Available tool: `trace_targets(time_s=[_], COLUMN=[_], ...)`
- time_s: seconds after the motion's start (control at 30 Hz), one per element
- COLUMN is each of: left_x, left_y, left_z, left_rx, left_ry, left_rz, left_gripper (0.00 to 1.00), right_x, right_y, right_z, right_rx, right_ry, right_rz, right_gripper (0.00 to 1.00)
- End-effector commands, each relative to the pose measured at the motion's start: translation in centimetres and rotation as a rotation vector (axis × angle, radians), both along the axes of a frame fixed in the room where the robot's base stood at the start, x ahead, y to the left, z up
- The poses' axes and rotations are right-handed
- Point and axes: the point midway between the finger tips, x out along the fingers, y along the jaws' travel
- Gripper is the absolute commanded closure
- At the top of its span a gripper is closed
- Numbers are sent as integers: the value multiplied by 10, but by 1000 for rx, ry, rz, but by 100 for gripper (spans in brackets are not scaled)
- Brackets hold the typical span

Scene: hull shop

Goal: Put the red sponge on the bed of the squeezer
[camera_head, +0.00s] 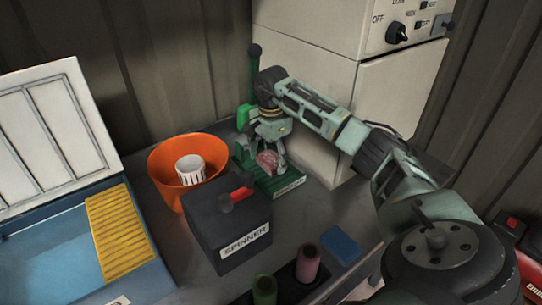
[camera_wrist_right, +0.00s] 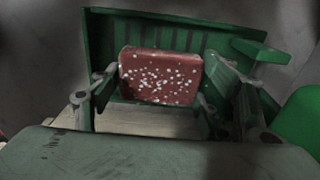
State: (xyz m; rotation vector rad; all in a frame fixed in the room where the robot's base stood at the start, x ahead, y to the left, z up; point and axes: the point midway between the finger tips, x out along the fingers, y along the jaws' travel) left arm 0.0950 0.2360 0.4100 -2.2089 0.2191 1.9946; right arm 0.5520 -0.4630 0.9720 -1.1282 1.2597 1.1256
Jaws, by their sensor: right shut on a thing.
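The red sponge (camera_head: 267,160) is a speckled red block; it also shows between the fingers in the right wrist view (camera_wrist_right: 160,76). My right gripper (camera_head: 268,152) is shut on it, with one finger at each side. The sponge is over the green bed of the squeezer (camera_head: 287,186); I cannot tell whether it touches the bed. In the right wrist view the ribbed green bed (camera_wrist_right: 150,33) lies behind the sponge. The squeezer's upright and lever (camera_head: 254,75) stand behind my gripper. My left gripper is not in view.
A black spinner box (camera_head: 228,235) with a red handle stands in front of the squeezer. An orange bucket (camera_head: 165,185) holding a white cup (camera_head: 190,169) is to the left. A beige cabinet (camera_head: 315,150) rises close behind.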

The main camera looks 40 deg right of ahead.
Motion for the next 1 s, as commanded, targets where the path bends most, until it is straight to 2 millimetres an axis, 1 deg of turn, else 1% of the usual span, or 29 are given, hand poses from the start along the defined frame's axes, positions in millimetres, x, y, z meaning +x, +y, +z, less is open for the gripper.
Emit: trace_targets(time_s=[0.03,0.17,0.53,0.57,0.63,0.9,1.0], left_x=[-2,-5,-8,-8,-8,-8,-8], left_y=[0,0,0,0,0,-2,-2], left_z=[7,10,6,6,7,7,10], left_rx=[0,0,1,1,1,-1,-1], left_ry=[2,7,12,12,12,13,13], left_rz=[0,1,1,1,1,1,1], left_gripper=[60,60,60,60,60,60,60], right_x=[-2,-1,-1,-1,-1,-1,-1], right_y=[1,0,0,0,0,0,0], right_z=[-6,-20,-26,-26,-25,-25,-21], right_rx=[2,0,0,0,0,0,1], right_ry=[7,3,1,1,1,1,1], right_rz=[-1,0,0,-1,-1,-1,-1], right_gripper=[51,51,51,30,23,23,23])
